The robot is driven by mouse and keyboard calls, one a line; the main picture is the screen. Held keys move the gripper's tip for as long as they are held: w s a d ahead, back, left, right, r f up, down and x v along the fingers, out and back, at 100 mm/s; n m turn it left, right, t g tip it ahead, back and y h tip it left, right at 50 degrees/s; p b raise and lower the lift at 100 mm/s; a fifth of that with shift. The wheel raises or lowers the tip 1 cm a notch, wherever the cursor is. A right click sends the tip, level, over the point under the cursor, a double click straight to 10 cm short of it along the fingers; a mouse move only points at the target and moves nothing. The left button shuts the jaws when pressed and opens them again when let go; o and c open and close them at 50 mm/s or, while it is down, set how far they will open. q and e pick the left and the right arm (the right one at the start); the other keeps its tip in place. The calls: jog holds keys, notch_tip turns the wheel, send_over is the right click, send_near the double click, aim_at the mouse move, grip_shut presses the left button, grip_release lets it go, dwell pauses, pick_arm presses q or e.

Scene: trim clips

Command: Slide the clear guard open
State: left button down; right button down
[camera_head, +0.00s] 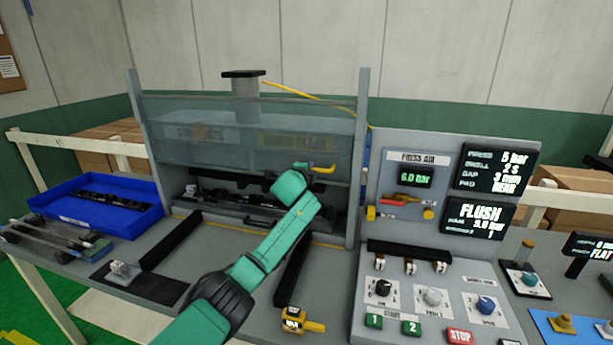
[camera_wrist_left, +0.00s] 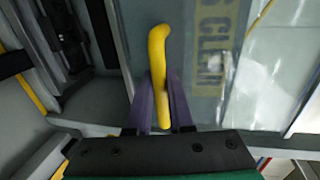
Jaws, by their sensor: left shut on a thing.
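The clear guard (camera_head: 250,142) is a see-through panel between two grey posts of the press. Its dark lower edge sits above the press bed, with an open gap beneath. A yellow handle (camera_head: 324,169) sticks out near its lower right side. My left gripper (camera_head: 309,172) reaches up to the handle from the front. In the left wrist view, the purple fingers of the left gripper (camera_wrist_left: 160,98) are shut on the yellow handle (camera_wrist_left: 157,52), one on each side. The guard (camera_wrist_left: 205,60) lies just behind, with lettering seen through it. My right gripper is not in view.
A dark trim strip (camera_head: 250,207) lies in the press. A blue tray (camera_head: 125,217) stands left. The press-air panel (camera_head: 415,195) and a control box with knobs and buttons (camera_head: 432,300) stand right. A yellow tool (camera_head: 300,322) lies at the front.

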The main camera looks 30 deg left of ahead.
pick_arm(q)
jog(key=shift+r, duration=0.1)
jog(key=c, duration=0.8)
grip_release()
jog(key=b+v, duration=0.4)
jog(key=v, duration=1)
jog(key=shift+s+d, duration=0.15)
jog(key=shift+s, duration=0.1)
